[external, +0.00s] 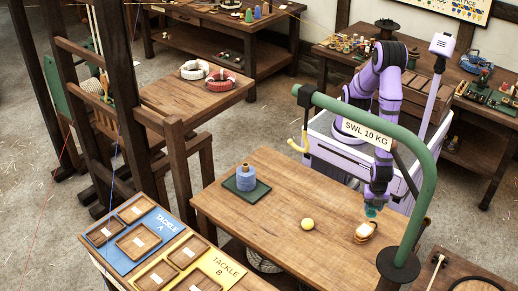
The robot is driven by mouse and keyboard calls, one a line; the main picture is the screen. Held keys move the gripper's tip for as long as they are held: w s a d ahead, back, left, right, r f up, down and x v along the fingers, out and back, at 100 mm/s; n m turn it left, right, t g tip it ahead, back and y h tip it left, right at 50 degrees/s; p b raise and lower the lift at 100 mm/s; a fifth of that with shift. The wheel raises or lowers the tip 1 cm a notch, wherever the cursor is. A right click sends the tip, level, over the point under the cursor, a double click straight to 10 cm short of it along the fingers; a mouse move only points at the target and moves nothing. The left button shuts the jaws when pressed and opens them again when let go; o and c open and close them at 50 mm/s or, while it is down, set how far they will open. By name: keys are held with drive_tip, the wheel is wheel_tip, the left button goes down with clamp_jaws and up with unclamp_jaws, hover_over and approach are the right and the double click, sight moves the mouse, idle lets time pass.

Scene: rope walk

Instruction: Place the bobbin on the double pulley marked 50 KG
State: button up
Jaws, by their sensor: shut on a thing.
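My gripper (373,203) is at the right end of the wooden table, pointing down. It is shut on a small teal thing (371,211), which looks like the bobbin, though it is too small to be sure. Just below it, a pale wooden block with orange and white parts (364,233), which looks like a pulley, lies on the table. I cannot read any 50 KG mark on it. I cannot tell whether the teal thing touches the block or hangs above it.
A green hoop marked SWL 10 KG (424,143) arches close to my arm. A yellow ball (307,224) and a blue spool (247,180) on a dark green mat (235,184) stand on the wooden table (290,185). Tackle trays (139,240) lie at front left.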

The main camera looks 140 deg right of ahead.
drive_tip(key=shift+f, duration=3.65)
drive_tip(key=shift+f, duration=0.15)
drive_tip(key=o, duration=0.9)
wheel_tip(320, 180, up, 12)
drive_tip(key=shift+r, duration=0.15)
drive_tip(key=shift+r, duration=0.1)
